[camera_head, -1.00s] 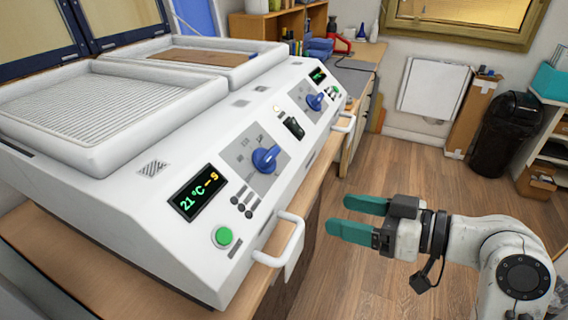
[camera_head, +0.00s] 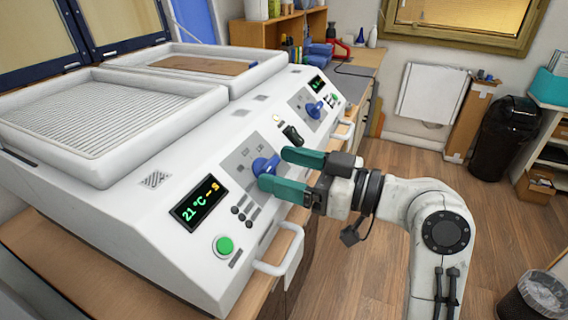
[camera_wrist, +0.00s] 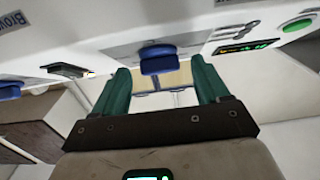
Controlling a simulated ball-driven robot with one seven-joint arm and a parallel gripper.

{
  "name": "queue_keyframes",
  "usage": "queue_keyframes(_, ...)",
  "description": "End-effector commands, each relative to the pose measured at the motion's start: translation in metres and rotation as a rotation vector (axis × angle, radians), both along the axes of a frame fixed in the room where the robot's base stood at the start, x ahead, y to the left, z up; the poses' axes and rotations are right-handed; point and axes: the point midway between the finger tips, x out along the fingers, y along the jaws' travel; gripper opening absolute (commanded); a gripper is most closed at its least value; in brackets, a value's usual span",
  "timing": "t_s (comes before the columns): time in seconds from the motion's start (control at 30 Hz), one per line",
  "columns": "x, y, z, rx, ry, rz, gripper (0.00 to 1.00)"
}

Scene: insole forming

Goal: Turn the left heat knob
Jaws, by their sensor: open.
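The left heat knob is a blue knob (camera_head: 265,165) on the sloped front panel of the white machine, beside the 21 °C display. In the wrist view the blue knob (camera_wrist: 157,62) shows between the two green fingers, toward their tips. My gripper (camera_head: 281,170) has its green fingers open and apart, with the tips at the knob in the head view. The near finger hides part of the panel below the knob. I cannot tell whether either finger touches it.
A second blue knob (camera_head: 314,109) sits farther right on the panel. A green button (camera_head: 223,245) and a white handle (camera_head: 280,252) are at the near end. A black switch (camera_head: 292,135) is between the knobs.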

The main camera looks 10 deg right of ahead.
Motion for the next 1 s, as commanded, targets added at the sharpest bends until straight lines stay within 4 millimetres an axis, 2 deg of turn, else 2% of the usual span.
queue_keyframes(0.4,0.0044,0.0057,-0.0004,0.000,0.000,-0.001,0.73)
queue_keyframes(0.9,0.0042,0.0055,-0.0005,-0.001,0.001,-0.001,0.26)
queue_keyframes(1.0,0.0042,0.0055,-0.0005,-0.001,0.001,-0.001,0.18)
